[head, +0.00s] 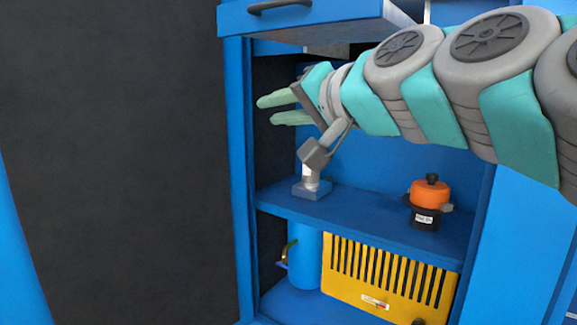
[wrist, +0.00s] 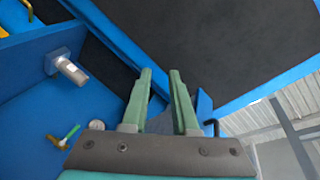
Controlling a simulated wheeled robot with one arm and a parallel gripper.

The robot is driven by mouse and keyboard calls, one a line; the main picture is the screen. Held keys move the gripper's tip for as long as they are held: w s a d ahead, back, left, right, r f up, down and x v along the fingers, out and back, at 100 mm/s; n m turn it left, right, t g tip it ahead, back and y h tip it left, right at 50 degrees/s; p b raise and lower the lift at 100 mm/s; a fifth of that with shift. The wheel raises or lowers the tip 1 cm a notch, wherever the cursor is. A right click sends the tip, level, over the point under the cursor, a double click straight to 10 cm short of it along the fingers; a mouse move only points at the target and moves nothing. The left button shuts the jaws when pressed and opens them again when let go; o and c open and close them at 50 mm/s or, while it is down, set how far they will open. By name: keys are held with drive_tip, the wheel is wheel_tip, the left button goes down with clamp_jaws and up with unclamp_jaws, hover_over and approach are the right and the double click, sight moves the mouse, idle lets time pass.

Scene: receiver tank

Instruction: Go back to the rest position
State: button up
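My gripper (head: 266,110) is in front of the upper compartment of the blue cabinet (head: 236,140), above the shelf (head: 370,222), pointing left. In the wrist view my gripper (wrist: 161,73) has two pale green fingers standing apart with nothing between them, so it is open and empty. My arm reaches in from the right of the head view and hides part of the cabinet's upper right. No rest position is marked in either view.
Below are a blue cylinder (head: 306,255) and a yellow slotted box (head: 385,278). A drawer (head: 300,18) juts out above. A dark panel (head: 115,160) stands left.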

drive_tip(key=s+d+f+n+g+h+p, duration=0.1)
drive_tip(key=s+d+f+g+h, duration=0.15)
drive_tip(key=f, duration=0.65)
drive_tip(key=s+d+f+g+h+p, duration=0.1)
drive_tip(key=s+f+g, duration=0.2)
drive_tip(key=f, duration=0.6)
drive_tip(key=s+d+f+n+g+h+p, duration=0.1)
drive_tip(key=s+d+f+g+h+p, duration=0.15)
drive_tip(key=f, duration=0.65)
drive_tip(key=s+d+f+g+h, duration=0.1)
drive_tip(key=s+d+f+g, duration=0.1)
drive_tip(key=s, duration=0.4)
drive_tip(key=s+d+f+g+h+p, duration=0.1)
drive_tip(key=s+d+f+g, duration=0.1)
drive_tip(key=s+d+f, duration=0.3)
drive_tip(key=s+d+f+g+h, duration=0.1)
drive_tip(key=s+d+f+g, duration=0.1)
drive_tip(key=s+f, duration=0.3)
drive_tip(key=s+d, duration=0.1)
drive_tip(key=s, duration=0.2)
drive_tip(key=shift+d+f+n+h+p, duration=0.3)
drive_tip(key=shift+n+h+p, duration=0.05)
drive_tip(key=shift+n+h, duration=0.05)
drive_tip(key=shift+w, duration=0.1)
